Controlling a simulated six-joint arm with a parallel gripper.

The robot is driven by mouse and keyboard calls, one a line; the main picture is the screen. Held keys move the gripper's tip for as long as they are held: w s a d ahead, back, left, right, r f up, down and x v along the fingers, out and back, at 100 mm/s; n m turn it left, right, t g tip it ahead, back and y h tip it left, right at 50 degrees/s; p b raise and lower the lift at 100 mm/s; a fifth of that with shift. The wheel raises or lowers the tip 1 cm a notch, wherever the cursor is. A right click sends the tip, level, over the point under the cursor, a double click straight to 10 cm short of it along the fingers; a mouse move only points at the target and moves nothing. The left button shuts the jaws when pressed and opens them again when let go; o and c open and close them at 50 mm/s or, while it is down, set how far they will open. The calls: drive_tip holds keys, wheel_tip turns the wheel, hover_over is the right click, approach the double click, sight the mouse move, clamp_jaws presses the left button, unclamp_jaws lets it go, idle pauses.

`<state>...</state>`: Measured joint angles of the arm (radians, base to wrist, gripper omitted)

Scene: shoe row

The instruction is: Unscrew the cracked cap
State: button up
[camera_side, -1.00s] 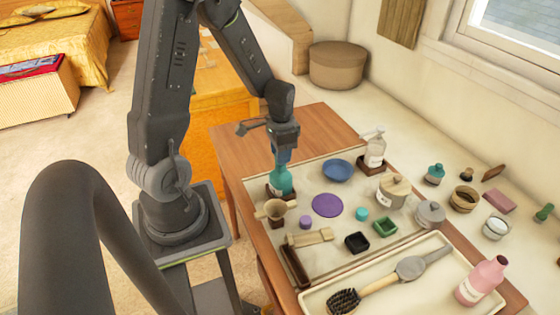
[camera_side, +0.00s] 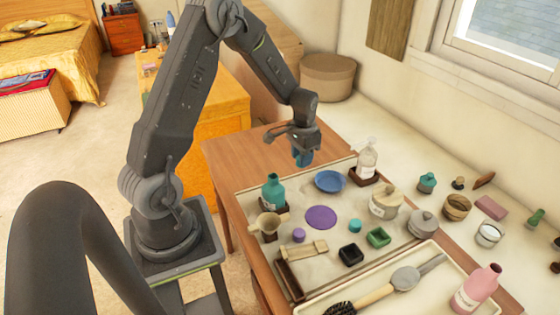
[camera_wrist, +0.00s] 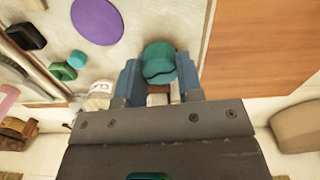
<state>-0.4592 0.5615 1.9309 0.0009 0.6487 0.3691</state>
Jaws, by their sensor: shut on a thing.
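My gripper (camera_side: 303,160) is raised above the wooden table, up and right of the teal bottle. In the wrist view, my gripper (camera_wrist: 159,78) is shut on a teal cap (camera_wrist: 159,57) with a dark crack line across it. In the side view the fingers mostly hide this cap. The teal bottle (camera_side: 273,191) stands upright in a dark holder at the mat's left edge, with a bare neck, apart from my gripper. A smaller teal cap (camera_side: 355,226) lies on the mat beside the purple disc (camera_side: 321,217).
A blue dish (camera_side: 330,181) and a clear bottle (camera_side: 367,158) stand right of my gripper. A funnel (camera_side: 267,227), small black (camera_side: 350,255) and green (camera_side: 378,237) trays and lidded pots crowd the mat. The wooden table's back left (camera_side: 235,155) is clear.

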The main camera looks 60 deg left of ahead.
drive_tip(key=n, duration=0.2)
hover_over(330, 185)
wheel_tip(330, 185, down, 4)
drive_tip(key=f, duration=0.1)
drive_tip(key=shift+a+f, duration=0.1)
drive_tip(key=shift+f, duration=2.85)
drive_tip(key=shift+f, duration=0.35)
drive_tip(key=o, duration=1.2)
drive_tip(key=shift+c, duration=0.2)
